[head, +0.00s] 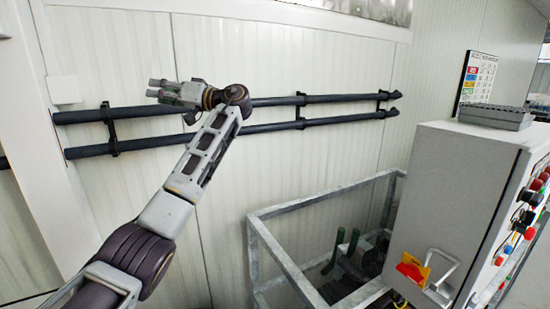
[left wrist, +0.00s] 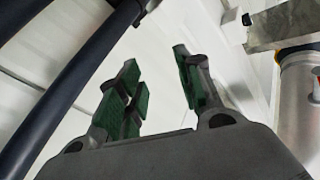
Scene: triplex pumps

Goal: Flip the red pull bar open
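A red pull bar (head: 409,272) sits on a yellow plate (head: 421,258) low on the side of the grey control cabinet (head: 450,185), at the lower right of the head view. A pale bent bracket (head: 441,277) is beside it. The bar's exact angle is too small to tell. My left gripper (head: 154,88) is raised at the upper left, in front of the wall pipes and far from the bar. In the left wrist view its green-padded fingers (left wrist: 157,72) stand apart with nothing between them. The red bar is not seen in the left wrist view. My right gripper is not in view.
Two dark pipes (head: 330,98) run along the white wall near my left gripper. A galvanized frame (head: 290,262) stands left of the cabinet with green parts (head: 346,246) inside. Buttons and knobs (head: 526,218) line the cabinet's right face. A grey block (head: 495,116) lies on top.

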